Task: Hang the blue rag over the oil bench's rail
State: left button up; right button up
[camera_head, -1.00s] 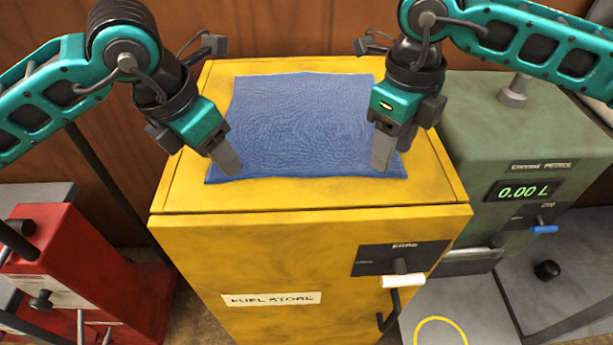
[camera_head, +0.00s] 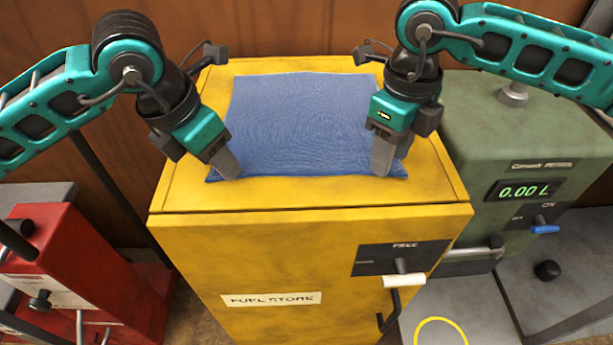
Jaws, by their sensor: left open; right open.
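The blue rag (camera_head: 298,125) lies spread flat on top of the yellow fuel store cabinet (camera_head: 300,235). My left gripper (camera_head: 230,170) is open at the rag's front left corner, its fingertips over the rag's edge. My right gripper (camera_head: 381,168) is open at the rag's front right side, its fingertips just over the rag near the front edge. I cannot tell whether the fingertips touch the cloth. I cannot make out the oil bench's rail for certain.
A green dispenser (camera_head: 510,150) with a "0.00 L" display and a blue-handled switch (camera_head: 544,229) stands right of the cabinet. A red machine (camera_head: 75,260) stands at the left. The cabinet's front has a white-handled latch (camera_head: 404,281) and a dark door handle (camera_head: 390,308).

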pick_arm(q)
jog(key=shift+f, duration=0.1)
grip_shut()
pick_arm(e)
jog(key=shift+f, duration=0.15)
grip_shut()
pick_arm(q)
jog(key=shift+r, duration=0.2)
